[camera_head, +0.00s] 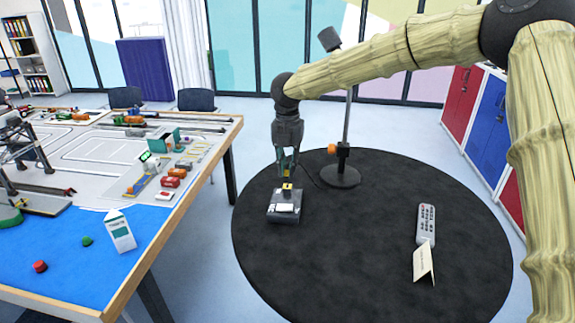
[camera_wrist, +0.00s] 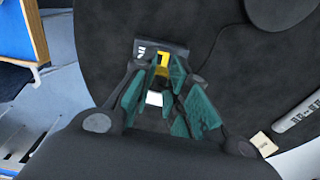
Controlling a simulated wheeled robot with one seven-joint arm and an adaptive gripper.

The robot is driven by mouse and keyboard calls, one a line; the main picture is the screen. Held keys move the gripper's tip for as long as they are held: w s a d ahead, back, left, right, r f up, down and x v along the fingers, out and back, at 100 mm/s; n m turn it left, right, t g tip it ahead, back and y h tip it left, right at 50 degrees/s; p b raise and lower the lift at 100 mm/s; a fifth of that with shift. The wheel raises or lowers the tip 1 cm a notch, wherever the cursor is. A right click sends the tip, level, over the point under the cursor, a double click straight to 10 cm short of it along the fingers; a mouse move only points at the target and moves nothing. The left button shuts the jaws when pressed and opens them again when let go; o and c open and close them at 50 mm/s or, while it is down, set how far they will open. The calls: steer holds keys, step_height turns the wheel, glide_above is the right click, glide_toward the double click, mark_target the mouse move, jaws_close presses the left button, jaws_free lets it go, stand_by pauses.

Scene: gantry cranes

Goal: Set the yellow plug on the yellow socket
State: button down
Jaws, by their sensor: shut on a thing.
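My gripper (camera_head: 287,176) points down over a small dark grey box (camera_head: 284,216) on the round black table. A yellow socket (camera_head: 287,188) stands on the box, just below my fingertips. The yellow plug (camera_head: 288,172) shows as a small yellow patch between the fingers, which are shut on it and hide most of it. In the wrist view the green fingers frame a yellow piece (camera_wrist: 162,63) by the box, and a white patch (camera_wrist: 155,98) lies between them. I cannot tell whether plug and socket touch.
A stand with an orange knob (camera_head: 342,165) rises close behind my gripper. A remote (camera_head: 426,222) and a folded card (camera_head: 424,264) lie at the table's right. The black tabletop (camera_head: 340,250) in front is clear. A cluttered model table (camera_head: 70,255) is at the left.

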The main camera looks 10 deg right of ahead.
steer(key=shift+f+b, duration=0.3)
steer(key=shift+f, duration=1.1)
stand_by(1.5)
steer(key=shift+f+p, duration=0.4)
steer(key=shift+f, duration=0.1)
stand_by(2.3)
steer(key=c, duration=0.9)
jaws_free()
steer(key=shift+o, duration=0.2)
steer(key=shift+r, duration=0.1)
steer(key=shift+r+p, duration=0.65)
steer(key=shift+r, duration=2.75)
